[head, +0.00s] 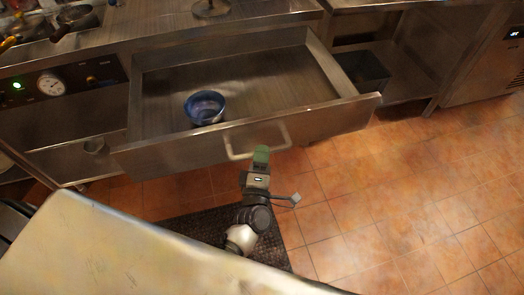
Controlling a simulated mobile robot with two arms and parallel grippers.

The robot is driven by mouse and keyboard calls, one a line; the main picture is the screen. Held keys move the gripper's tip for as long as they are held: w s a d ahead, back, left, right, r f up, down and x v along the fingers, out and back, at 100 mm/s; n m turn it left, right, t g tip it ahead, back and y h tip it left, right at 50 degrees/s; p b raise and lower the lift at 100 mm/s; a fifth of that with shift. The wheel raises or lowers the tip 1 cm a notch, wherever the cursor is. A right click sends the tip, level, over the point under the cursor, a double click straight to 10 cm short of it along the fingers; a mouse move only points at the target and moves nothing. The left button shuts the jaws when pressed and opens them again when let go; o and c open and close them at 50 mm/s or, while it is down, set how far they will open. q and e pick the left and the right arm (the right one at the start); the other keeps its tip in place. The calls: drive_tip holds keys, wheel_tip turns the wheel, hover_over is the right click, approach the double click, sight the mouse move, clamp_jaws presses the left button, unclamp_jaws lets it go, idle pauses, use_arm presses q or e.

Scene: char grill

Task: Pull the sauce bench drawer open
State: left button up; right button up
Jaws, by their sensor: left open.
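The sauce bench drawer (340,112) is pulled well out from under the steel bench, and its inside shows from above. A blue bowl (205,107) stands in the drawer, left of its middle. The drawer's front has a pale bar handle (284,133). My left gripper (261,154) is open, with a green fingertip close to the middle of the handle. I cannot tell whether it touches the handle. My right gripper is not in view.
A pale worktop (120,250) fills the near left. A dark floor mat (205,222) lies between it and the drawer. Tiled floor (400,205) is clear at the right. Pans (75,18) sit on the bench at the far left.

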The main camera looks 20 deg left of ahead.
use_arm(q)
drive_tip(key=b+v, duration=0.1)
drive_tip(key=v, duration=0.8)
drive_tip(key=shift+s+f, duration=0.1)
drive_tip(key=s+f+m+g+h+p, duration=0.1)
drive_tip(key=s+f+m+g+h, duration=0.15)
drive_tip(key=f+m, duration=0.4)
drive_tip(key=s+f+m+g+h+p, duration=0.1)
drive_tip(key=s+f+m+g+h, duration=0.2)
drive_tip(key=f, duration=0.7)
drive_tip(key=s+f+m+g+h, duration=0.1)
drive_tip(key=s+f+m+g, duration=0.35)
drive_tip(key=f, duration=0.45)
drive_tip(key=s+a+f+m+g+y+p, duration=0.1)
drive_tip(key=s+a+f+m+g, duration=0.3)
drive_tip(key=s, duration=0.6)
drive_tip(key=s+a+f+m+g+y+p, duration=0.1)
drive_tip(key=s+a+f+m+g, duration=0.3)
drive_tip(key=s+a+f, duration=0.3)
drive_tip(key=s, duration=0.3)
drive_tip(key=shift+f+g+y, duration=0.3)
drive_tip(key=shift+f+y, duration=0.05)
